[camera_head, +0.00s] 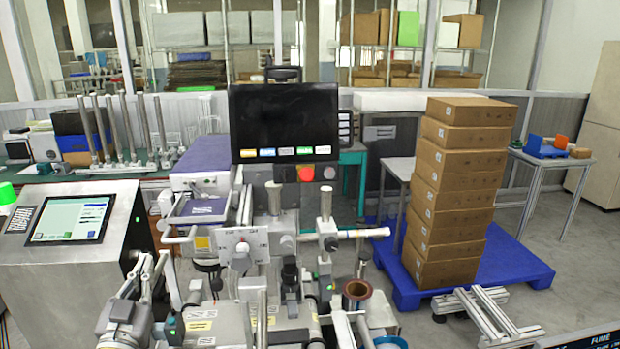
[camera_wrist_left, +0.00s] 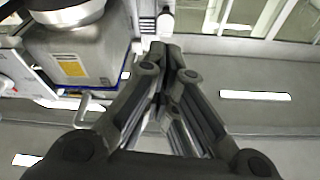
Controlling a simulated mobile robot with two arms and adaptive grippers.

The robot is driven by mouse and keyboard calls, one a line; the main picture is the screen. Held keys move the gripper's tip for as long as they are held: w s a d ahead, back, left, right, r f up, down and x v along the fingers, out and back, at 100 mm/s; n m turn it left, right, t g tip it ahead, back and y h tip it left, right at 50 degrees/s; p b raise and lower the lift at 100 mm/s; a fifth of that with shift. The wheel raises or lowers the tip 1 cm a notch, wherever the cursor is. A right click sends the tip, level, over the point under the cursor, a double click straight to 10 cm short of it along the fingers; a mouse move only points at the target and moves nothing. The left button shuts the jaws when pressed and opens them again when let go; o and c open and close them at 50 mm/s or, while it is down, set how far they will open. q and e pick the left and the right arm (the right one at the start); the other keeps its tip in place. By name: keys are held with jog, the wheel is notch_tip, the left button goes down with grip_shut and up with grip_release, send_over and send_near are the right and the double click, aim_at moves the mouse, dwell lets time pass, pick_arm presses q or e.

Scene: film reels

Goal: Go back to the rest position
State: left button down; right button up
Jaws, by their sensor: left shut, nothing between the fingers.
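My left gripper (camera_head: 150,270) is low at the left of the head view, in front of the grey machine, with its fingers pointing up. It holds nothing. The left wrist view shows its two dark fingers (camera_wrist_left: 165,55) shut with their tips together. A grey metal housing with a yellow label (camera_wrist_left: 70,65) is beyond it at the upper left of that view. My right gripper is not in view. A machine with a black monitor (camera_head: 285,122) and a red button (camera_head: 306,174) stands in the middle.
A control panel with a screen (camera_head: 70,219) stands at the left. A brown spool (camera_head: 356,289) sits at the machine's lower right. A tall stack of cardboard boxes (camera_head: 457,190) stands on a blue pallet (camera_head: 515,262) at the right.

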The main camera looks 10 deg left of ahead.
pick_arm(q)
jog(key=s+d+f+g+h, duration=0.1)
jog(key=s+d+f+g, duration=0.35)
jog(key=f, duration=0.35)
jog(key=s+d+f+g, duration=0.3)
jog(key=s+f, duration=0.3)
jog(key=f, duration=0.1)
jog(key=s+d+f+g+h, duration=0.1)
jog(key=s+d+f+g, duration=0.3)
jog(key=s+f, duration=0.3)
jog(key=s+d+f+m+g+h, duration=0.1)
jog(key=s+d+f+g, duration=0.2)
jog(key=s, duration=0.3)
jog(key=s+d+f+m+g+h, duration=0.1)
jog(key=s+d+f+g, duration=0.25)
jog(key=s, duration=0.25)
notch_tip(320, 180, down, 24)
jog(key=s, duration=0.2)
jog(key=s+a+f+g, duration=0.1)
jog(key=s+a+f, duration=0.2)
jog(key=s+f, duration=1.3)
jog(key=shift+s+f+g, duration=0.2)
jog(key=shift+f+g, duration=0.2)
jog(key=shift+f, duration=0.05)
jog(key=c, duration=2.2)
grip_release()
